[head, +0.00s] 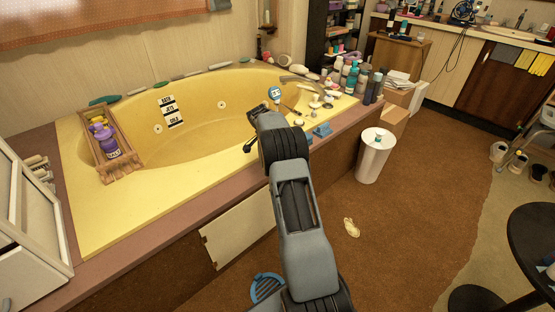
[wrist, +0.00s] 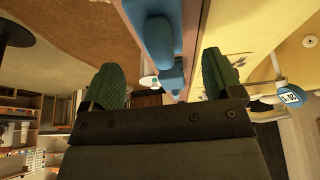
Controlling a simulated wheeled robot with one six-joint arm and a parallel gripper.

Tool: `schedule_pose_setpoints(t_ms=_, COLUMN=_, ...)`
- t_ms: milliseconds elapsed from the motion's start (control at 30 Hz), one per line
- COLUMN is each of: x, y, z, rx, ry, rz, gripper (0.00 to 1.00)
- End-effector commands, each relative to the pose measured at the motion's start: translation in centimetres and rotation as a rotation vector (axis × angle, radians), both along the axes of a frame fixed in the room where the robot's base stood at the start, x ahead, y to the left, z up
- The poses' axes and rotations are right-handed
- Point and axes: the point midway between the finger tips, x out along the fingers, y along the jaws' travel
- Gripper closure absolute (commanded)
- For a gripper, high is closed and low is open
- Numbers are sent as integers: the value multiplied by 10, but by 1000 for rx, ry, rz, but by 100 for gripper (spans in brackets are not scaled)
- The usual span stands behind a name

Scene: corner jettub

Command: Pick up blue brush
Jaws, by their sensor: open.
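A blue object, which looks like the blue brush (head: 321,130), lies on the pinkish-brown tub ledge, just right of my wrist in the head view. In the wrist view the blue brush (wrist: 157,42) shows large between and beyond the fingers, over the ledge. My gripper (head: 252,128) is over the near rim of the yellow tub, partly hidden behind my own wrist in the head view. In the wrist view my gripper (wrist: 162,78) has its two dark green finger pads wide apart, with nothing held. I cannot tell the exact gap between the fingers and the brush.
A round blue-and-white labelled item (head: 274,92) stands at the tub edge beyond my gripper. Several bottles (head: 352,78) crowd the ledge's right end. A white bin (head: 375,155) stands on the floor. A wooden caddy (head: 91,158) spans the tub's left end.

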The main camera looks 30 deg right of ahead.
Motion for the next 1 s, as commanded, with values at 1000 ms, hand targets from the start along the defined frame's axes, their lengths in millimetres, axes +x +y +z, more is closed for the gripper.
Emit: schedule_pose_setpoints(t_ms=1000, x=5, y=-23, z=-52, rx=0, ry=0, rz=2, gripper=27)
